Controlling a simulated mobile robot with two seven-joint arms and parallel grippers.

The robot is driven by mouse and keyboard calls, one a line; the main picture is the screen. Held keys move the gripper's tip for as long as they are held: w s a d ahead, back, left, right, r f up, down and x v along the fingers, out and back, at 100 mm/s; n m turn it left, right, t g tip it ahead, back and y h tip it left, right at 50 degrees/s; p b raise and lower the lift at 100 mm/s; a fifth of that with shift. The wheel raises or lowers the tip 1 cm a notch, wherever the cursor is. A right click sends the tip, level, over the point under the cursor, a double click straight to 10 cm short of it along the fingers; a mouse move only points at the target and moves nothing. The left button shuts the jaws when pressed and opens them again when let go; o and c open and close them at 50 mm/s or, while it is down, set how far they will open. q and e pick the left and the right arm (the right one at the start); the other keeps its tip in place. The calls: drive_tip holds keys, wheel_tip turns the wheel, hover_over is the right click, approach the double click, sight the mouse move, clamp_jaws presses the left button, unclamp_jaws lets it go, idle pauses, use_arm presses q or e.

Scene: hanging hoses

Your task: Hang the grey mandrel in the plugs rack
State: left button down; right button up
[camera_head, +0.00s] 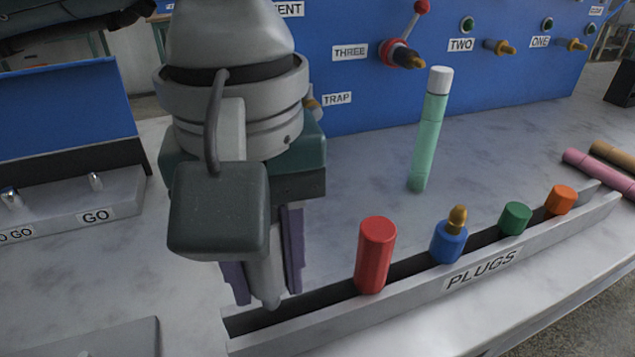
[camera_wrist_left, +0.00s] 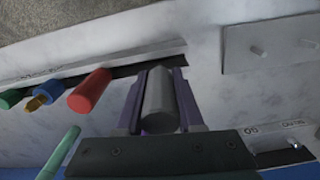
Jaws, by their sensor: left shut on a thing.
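The grey mandrel (camera_head: 266,283) is a grey cylinder with a narrower tip, held pointing down between the purple fingers of my left gripper (camera_head: 264,268). Its tip is at the left end of the plugs rack (camera_head: 410,297), over or at the slot; I cannot tell whether it is inside. In the left wrist view the mandrel (camera_wrist_left: 160,100) sits between both fingers of the left gripper (camera_wrist_left: 158,105), with its far end near the rack's dark slot. My right gripper does not show.
The rack holds a red plug (camera_head: 375,255), a blue plug with a brass tip (camera_head: 449,241), a green plug (camera_head: 515,218) and an orange plug (camera_head: 561,199). A light green tube (camera_head: 429,130) stands behind. A blue panel (camera_head: 375,100) closes the back.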

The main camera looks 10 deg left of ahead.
sight(273, 307)
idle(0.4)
use_arm(q)
drive_tip(key=shift+b, duration=0.35)
drive_tip(key=shift+f+b, duration=1.6)
drive_tip(key=shift+b, duration=0.15)
drive_tip(key=shift+c, duration=2.2)
unclamp_jaws()
drive_tip(key=shift+r, duration=0.1)
wheel_tip(273, 307, up, 10)
drive_tip(key=shift+f, duration=0.15)
